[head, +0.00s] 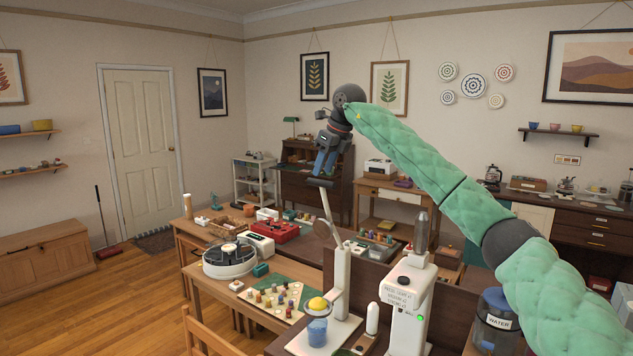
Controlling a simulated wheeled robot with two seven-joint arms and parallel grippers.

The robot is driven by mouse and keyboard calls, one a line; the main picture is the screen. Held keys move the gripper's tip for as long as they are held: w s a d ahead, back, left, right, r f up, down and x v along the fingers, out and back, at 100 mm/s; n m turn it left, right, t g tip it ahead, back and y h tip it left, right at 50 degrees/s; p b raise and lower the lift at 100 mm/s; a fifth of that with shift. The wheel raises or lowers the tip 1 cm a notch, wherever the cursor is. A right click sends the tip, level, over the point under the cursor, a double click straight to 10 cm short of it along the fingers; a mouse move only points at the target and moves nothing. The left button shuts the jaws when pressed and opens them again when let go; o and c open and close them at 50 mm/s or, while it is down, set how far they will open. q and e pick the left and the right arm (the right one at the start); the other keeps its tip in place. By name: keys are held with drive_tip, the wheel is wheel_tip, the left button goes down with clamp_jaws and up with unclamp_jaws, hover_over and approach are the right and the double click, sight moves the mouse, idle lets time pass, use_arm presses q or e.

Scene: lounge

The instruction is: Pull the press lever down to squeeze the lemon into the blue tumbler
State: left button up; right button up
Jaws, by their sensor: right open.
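The white press (341,278) stands on the table in the lower middle, with its pale lever (329,212) raised and leaning slightly left. The yellow lemon (318,304) sits at the press, directly above the blue tumbler (317,332), which stands on the white base. My right gripper (322,176) is open and points down at the lever's top end. The fingers overlap the dark tip there, so I cannot tell whether they touch it. My left gripper is not in view.
A white machine with a green light (407,305) stands right of the press, and a jar labelled WATER (496,320) is further right. A board with several coloured pieces (277,298) and a round white tray (229,261) lie to the left. A chair (209,338) is at the lower left.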

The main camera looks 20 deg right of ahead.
sight(318, 180)
drive_tip(key=shift+a+f, duration=0.2)
drive_tip(key=shift+f, duration=0.15)
drive_tip(key=x, duration=0.1)
drive_tip(key=p+x, duration=0.1)
drive_tip(key=x, duration=0.1)
drive_tip(key=p+x, duration=0.1)
drive_tip(key=shift+w+f, duration=0.15)
drive_tip(key=shift+w, duration=0.15)
drive_tip(key=shift+s+a+f, duration=0.1)
drive_tip(key=shift+a+f, duration=0.05)
drive_tip(key=shift+f, duration=0.2)
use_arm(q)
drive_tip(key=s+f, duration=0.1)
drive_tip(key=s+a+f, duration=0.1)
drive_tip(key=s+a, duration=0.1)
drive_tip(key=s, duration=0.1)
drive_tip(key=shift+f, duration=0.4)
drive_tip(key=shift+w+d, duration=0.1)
use_arm(e)
drive_tip(key=shift+f, duration=0.1)
drive_tip(key=shift+c, duration=0.3)
clamp_jaws()
